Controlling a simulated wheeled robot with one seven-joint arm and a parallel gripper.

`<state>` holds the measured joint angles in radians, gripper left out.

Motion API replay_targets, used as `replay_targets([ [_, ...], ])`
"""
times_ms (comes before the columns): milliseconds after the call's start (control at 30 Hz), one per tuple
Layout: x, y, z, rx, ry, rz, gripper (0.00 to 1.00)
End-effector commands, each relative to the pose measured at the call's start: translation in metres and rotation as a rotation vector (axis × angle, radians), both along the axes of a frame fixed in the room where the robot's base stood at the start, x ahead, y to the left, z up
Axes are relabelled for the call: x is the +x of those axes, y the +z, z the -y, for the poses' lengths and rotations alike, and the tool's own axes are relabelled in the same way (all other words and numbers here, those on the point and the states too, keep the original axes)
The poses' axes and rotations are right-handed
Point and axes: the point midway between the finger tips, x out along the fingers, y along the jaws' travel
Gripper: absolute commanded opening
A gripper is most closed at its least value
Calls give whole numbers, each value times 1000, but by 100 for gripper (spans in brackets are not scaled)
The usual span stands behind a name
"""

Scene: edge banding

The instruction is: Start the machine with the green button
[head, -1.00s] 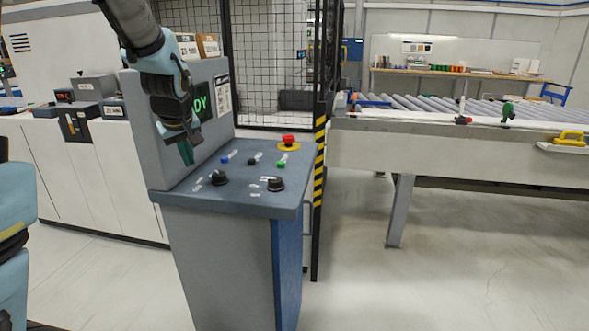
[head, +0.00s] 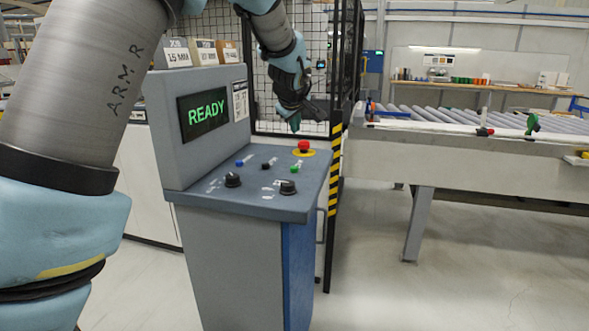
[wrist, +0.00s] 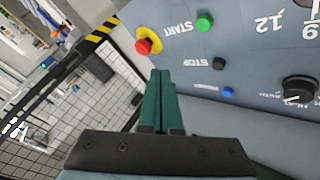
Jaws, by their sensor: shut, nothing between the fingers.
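The green button (head: 294,169) sits on the sloped top of the grey control console (head: 215,207), in front of the red emergency stop (head: 304,147) on its yellow ring. In the wrist view the green button (wrist: 204,22) is at the top, beside the word START. The black button (wrist: 218,63) is marked STOP, and a blue button (wrist: 227,92) lies beyond it. My gripper (head: 294,124) is above the back of the console, fingers pointing down, apart from the buttons. In the wrist view its green fingers (wrist: 160,75) are together and empty. The console screen (head: 203,113) reads READY.
Two black knobs, one on the left (head: 232,180) and one on the right (head: 288,188), stand at the console's front. A roller conveyor (head: 440,115) is at right.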

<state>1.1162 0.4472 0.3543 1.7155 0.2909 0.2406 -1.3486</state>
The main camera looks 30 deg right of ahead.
Motion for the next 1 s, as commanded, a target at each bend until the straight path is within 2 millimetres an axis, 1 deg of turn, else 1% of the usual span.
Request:
replay_targets([
  [167,0,-1,0,1,1,0,0],
  [367,0,-12,-1,2,1,-2,0],
  [567,0,-36,-1,2,0,-1,0],
  [833,0,-76,-1,1,0,-1,0],
  [1000,0,-88,0,1,1,0,0],
])
